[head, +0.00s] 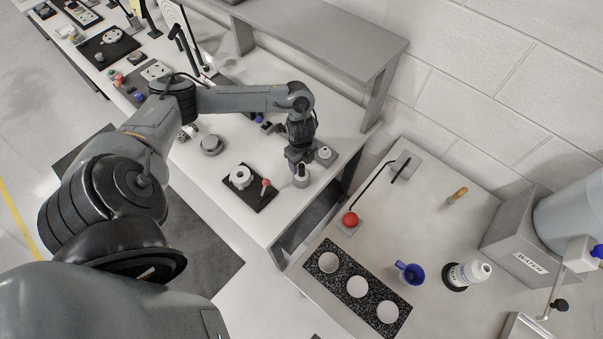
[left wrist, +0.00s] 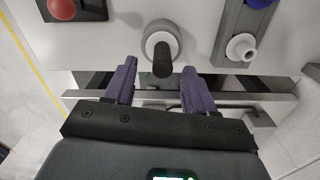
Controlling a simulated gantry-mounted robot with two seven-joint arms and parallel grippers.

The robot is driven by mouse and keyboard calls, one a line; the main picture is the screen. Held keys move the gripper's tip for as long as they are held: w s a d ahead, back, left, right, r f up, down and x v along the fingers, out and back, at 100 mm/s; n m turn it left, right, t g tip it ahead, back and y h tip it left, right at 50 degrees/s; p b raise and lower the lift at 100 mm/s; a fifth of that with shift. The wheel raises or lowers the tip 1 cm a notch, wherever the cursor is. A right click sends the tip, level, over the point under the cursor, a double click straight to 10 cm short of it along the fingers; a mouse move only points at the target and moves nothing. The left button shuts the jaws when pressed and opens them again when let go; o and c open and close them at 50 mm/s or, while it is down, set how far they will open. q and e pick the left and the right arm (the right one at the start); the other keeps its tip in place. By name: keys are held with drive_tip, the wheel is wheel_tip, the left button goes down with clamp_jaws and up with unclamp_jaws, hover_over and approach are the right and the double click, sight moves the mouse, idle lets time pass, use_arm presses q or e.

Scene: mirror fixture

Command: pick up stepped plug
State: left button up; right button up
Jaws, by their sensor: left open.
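What I take to be the stepped plug is a round pale piece with a narrower dark upright stem, standing on the bench; it shows in the left wrist view (left wrist: 160,40) and, partly covered, in the head view (head: 301,178). My left gripper (left wrist: 160,76) is open and empty. Its two purple fingers are spread, with the stem's end lined up between them in the left wrist view. In the head view the left gripper (head: 298,157) hangs just above the plug. Whether the fingers touch it cannot be told. My right gripper is not in view.
A white stepped piece on a grey plate (left wrist: 242,47) stands close on the right. A black plate with a red knob (head: 265,183) is close on the left. A grey shelf (head: 330,50) stands behind the arm. The bench's front corner (head: 262,232) is bare.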

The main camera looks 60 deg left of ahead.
sight(301, 173)
use_arm(q)
drive_tip(key=shift+w+a+f+p, duration=0.1)
drive_tip(key=shift+f+p, duration=0.25)
drive_tip(key=shift+f, duration=2.3)
clamp_jaws()
